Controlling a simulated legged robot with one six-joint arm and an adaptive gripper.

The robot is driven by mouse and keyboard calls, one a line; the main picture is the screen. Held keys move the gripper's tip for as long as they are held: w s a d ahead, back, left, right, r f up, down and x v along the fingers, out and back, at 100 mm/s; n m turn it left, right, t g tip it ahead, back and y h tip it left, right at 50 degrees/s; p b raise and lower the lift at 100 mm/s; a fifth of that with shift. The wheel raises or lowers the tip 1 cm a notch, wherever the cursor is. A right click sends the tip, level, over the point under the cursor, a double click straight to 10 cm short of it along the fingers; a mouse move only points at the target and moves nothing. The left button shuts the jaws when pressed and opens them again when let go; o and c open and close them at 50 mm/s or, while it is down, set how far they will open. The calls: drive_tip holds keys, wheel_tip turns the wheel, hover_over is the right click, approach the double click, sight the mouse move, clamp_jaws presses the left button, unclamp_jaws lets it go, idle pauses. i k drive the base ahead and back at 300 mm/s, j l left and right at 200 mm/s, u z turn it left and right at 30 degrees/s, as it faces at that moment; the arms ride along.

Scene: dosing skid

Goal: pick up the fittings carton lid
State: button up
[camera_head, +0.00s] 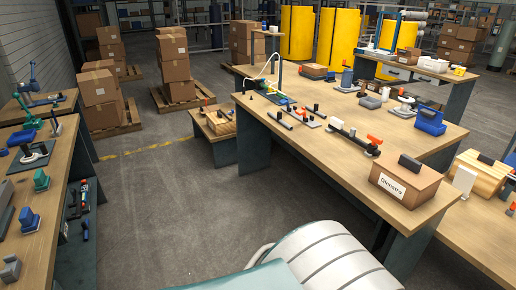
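A brown carton (405,190) stands on the near right part of the long wooden bench. A white label reading what looks like "Glenstra" is on its front. Its flat top looks like a lid (424,173) and has a dark block-shaped handle on it. The top appears to be seated on the carton. I cannot tell for certain that this is the fittings carton. My gripper is not in view.
The wooden bench (330,145) also carries a blue bin (431,122), a pipe piece with an orange lever (355,138) and small parts. A light wooden box (482,172) stands right of the carton. Another bench (45,205) is at left. Open floor (185,215) lies between.

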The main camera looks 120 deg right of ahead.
sight(419, 176)
drive_tip(key=k+z, duration=0.2)
drive_tip(key=z, duration=1.1)
drive_tip(key=l+z, duration=0.1)
drive_tip(key=z, duration=1.9)
drive_tip(key=i+j+z, duration=0.1)
drive_tip(key=z, duration=0.75)
drive_tip(key=j+z, duration=0.1)
drive_tip(key=z, duration=0.3)
drive_tip(key=j+z, duration=0.1)
drive_tip(key=z, duration=0.8)
drive_tip(key=i, duration=1.05)
drive_tip(key=i+l+u, duration=0.1)
drive_tip(key=i, duration=0.95)
